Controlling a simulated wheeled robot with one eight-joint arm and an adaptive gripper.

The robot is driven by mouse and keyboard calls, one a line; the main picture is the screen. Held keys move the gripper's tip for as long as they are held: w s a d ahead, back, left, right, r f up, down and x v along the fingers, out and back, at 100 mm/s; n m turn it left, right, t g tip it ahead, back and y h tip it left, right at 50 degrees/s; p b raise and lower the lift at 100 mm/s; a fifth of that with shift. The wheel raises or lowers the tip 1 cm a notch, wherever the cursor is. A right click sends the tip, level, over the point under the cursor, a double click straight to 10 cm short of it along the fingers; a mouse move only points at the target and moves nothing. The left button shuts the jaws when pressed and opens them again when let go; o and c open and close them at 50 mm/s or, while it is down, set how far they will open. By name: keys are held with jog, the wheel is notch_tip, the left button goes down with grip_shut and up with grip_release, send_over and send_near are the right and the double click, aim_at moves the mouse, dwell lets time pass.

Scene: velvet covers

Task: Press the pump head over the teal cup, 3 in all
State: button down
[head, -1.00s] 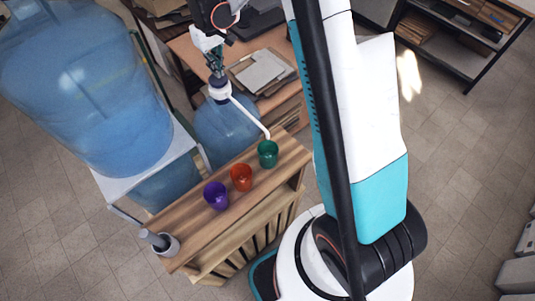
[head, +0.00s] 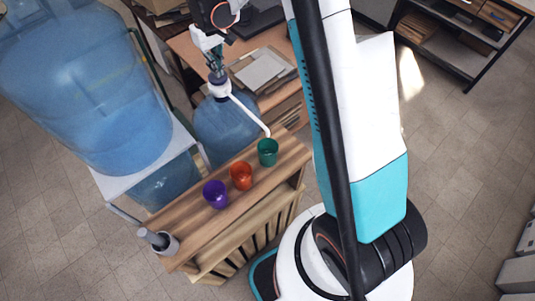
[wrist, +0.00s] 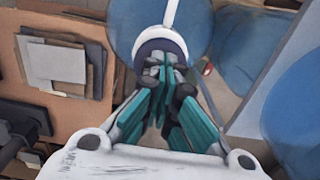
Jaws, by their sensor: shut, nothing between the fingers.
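The pump head (head: 220,89), white with a dark band, sits on top of a blue water bottle (head: 222,128). Its white spout (head: 250,114) reaches down right and ends over the teal cup (head: 267,153), which stands at the far end of a wooden rack. My gripper (head: 217,76) is shut and empty, pointing down at the top of the pump head; whether it touches cannot be told. In the wrist view the closed teal and black fingers (wrist: 160,72) overlap the round pump head (wrist: 160,46) and hide part of it. The inside of the cup is unclear.
An orange cup (head: 241,176) and a purple cup (head: 215,194) stand on the rack (head: 190,225), with a grey-handled item in a holder (head: 160,241) at its near end. A large blue bottle (head: 85,90) stands left. A desk with papers (head: 262,70) is behind.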

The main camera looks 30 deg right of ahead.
jog(key=shift+f+b, duration=0.7)
jog(key=shift+f, duration=0.3)
jog(key=shift+r, duration=0.2)
jog(key=shift+r+p, duration=0.75)
jog(key=shift+r, duration=0.55)
jog(key=shift+r+p, duration=1.3)
jog(key=shift+r, duration=1.7)
